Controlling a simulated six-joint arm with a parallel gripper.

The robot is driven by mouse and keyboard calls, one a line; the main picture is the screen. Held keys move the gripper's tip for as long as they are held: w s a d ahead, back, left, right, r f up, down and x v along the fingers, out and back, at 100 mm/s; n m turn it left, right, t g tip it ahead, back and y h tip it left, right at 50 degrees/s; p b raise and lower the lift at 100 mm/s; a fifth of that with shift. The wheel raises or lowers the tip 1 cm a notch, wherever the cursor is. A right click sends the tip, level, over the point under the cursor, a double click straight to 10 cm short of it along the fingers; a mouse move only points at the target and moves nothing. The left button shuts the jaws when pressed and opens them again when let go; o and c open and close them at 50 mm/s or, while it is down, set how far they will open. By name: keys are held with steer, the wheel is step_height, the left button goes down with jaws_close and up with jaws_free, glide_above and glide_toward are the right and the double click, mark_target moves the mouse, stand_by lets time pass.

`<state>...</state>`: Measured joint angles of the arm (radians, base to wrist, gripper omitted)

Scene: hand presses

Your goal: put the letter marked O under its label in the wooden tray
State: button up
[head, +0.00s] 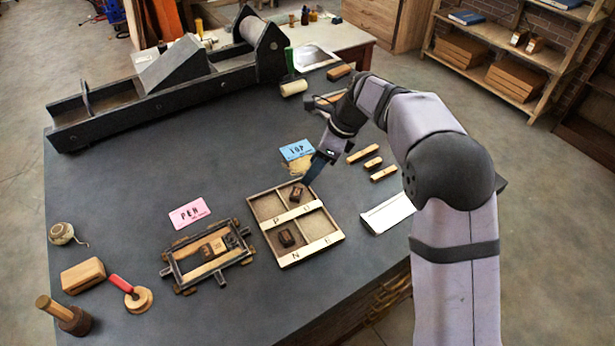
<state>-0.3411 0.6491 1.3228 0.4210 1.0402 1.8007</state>
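The wooden tray (335,237) lies on the dark table with four compartments and pale label strips. The labels are small; the near strip seems to read N and E, the far strip P and a round letter I cannot read surely. One dark letter block (297,194) is in the far right compartment, another (287,239) in the near left one. The other two compartments look empty. I cannot read the blocks' faces, so I cannot tell which is O. My gripper (312,177) points down at the tray's far right corner, close to the far right block. Its fingers are too small to judge.
A frame (172,272) holding type blocks lies left of the tray. A pink PEN card (189,213) and a blue card (297,150) lie nearby. Wooden bars (363,153) and a white pad (388,213) lie right. The large press (170,80) stands behind.

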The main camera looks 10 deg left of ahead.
steer(key=shift+v, duration=0.8)
steer(key=s+d+f+n+h, duration=0.2)
steer(key=s+d+n, duration=0.65)
steer(key=d, duration=0.65)
steer(key=s+d+f+n+h, duration=0.1)
steer(key=s+d+f+n, duration=0.1)
steer(key=s+d+n, duration=0.3)
steer(key=s+d+f+n+h, duration=0.1)
steer(key=s+d+f+n, duration=0.2)
steer(key=s, duration=0.9)
steer(key=d+n, duration=0.2)
steer(key=d, duration=0.1)
steer(key=shift+s+h, duration=0.15)
steer(key=shift+h, duration=0.15)
